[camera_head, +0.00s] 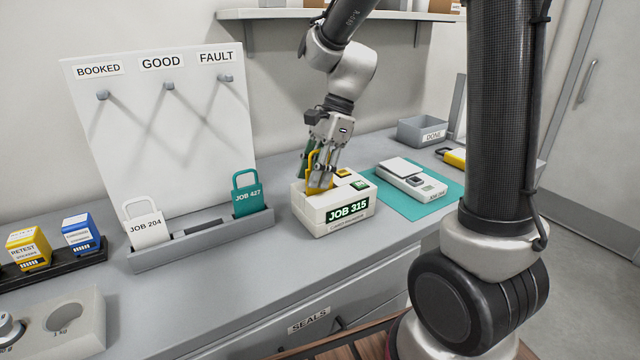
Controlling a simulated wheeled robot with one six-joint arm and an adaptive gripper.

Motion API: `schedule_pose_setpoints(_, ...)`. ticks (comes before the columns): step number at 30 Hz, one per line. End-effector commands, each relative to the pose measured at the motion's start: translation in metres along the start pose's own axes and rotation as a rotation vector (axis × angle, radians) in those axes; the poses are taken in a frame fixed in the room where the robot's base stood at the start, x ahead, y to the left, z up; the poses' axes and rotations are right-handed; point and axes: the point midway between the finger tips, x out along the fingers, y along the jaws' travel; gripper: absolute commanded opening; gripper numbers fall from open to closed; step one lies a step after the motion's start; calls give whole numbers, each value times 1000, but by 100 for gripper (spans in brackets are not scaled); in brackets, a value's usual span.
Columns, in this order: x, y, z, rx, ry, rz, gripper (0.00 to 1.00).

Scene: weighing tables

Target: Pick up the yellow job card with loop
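The yellow job card with loop (318,188) stands upright in the top of a white box with a green JOB 315 display (347,211). Its yellow loop shows among the fingers of my gripper (320,172). My gripper points down over the box, with its fingers around the upper part of the card. The fingers hide much of the card, and I cannot tell whether they press on it.
A rack (200,240) on the left holds a white JOB 204 card (148,228) and a teal JOB 427 card (247,197). A peg board (165,130) stands behind it. A scale (410,180) on a teal mat (446,205) and a grey DONE bin (424,133) are to the right.

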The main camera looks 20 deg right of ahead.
Motion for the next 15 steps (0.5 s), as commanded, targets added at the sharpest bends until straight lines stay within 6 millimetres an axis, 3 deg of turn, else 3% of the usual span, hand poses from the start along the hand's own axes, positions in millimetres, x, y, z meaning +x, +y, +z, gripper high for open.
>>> schedule_pose_setpoints(8, 4, 0, 0, -1, 0, -1, 30)
schedule_pose_setpoints(13, 4, 0, 0, -1, 0, -1, 0)
schedule_pose_setpoints(15, 4, 0, 0, -1, 0, -1, 0)
